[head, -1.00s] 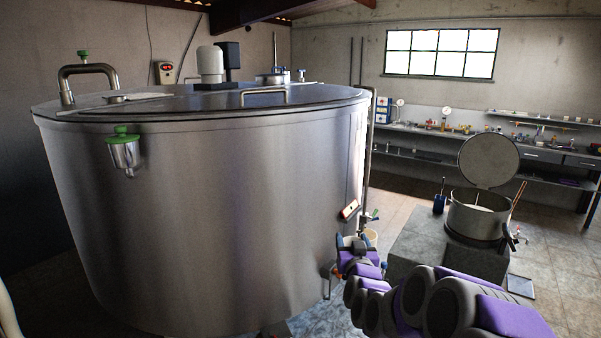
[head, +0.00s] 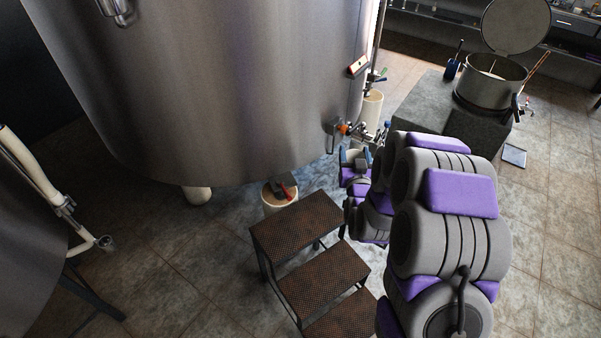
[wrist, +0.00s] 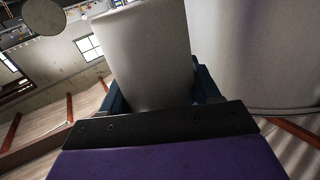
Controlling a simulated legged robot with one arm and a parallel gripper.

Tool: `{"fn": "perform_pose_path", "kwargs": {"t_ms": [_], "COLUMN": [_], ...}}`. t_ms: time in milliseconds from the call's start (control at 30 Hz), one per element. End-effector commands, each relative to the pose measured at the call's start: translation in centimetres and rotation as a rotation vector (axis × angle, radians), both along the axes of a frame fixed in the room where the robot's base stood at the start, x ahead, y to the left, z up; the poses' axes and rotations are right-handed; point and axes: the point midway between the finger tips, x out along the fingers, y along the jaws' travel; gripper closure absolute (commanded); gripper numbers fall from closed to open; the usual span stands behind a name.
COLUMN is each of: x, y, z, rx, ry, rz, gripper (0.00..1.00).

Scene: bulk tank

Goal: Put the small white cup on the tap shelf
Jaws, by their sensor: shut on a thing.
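My gripper (head: 355,158) is at the lower right of the steel tank, just beside the tank's outlet tap (head: 345,129) in the head view. It is shut on the small white cup, which fills the upper middle of the wrist view (wrist: 150,55) between the dark blue fingers. In the head view the cup is small and mostly covered by the gripper. The cup looks tilted in the wrist view. I cannot make out a tap shelf clearly; the area behind my gripper is partly hidden by my arm.
The big tank (head: 200,90) stands close on the left. Brown metal steps (head: 300,228) and a bucket (head: 281,207) stand below it. A lidded pot (head: 490,85) sits on a grey block (head: 425,110) at right. Open tiled floor lies at far right.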

Motion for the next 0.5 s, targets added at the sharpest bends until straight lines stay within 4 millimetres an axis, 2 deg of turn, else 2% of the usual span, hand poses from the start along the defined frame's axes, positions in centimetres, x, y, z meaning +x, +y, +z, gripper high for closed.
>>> {"fn": "perform_pose_path", "kwargs": {"t_ms": [167, 500], "x": [0.7, 2.4], "y": [0.5, 2.9], "z": [-1.6, -9.0], "rx": [0.0, 0.0], "ry": [0.001, 0.006], "rz": [0.021, 0.114], "gripper": [0.73, 0.73]}}
